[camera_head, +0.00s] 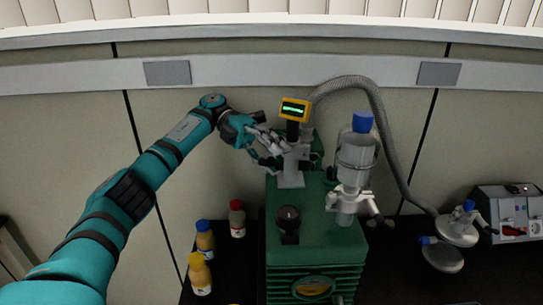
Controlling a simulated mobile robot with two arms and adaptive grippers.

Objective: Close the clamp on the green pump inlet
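The green pump (313,262) stands on the dark bench, right of the picture's middle. Its grey inlet fitting (291,176) rises from the back left of the pump top. My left gripper (277,150) is at the upper part of this fitting, with its fingers at or very near the place of the clamp. The clamp is too small and too much covered by the fingers to make out, and I cannot tell whether the fingers touch it. I cannot tell how far the fingers are apart. My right gripper is not in view.
A gauge with a yellow frame (295,110) stands just above the inlet. A grey corrugated hose (376,100) arches to the right. A grey cylinder with a blue cap (357,160) stands on the pump's right. Several capped bottles (205,243) stand left of the pump.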

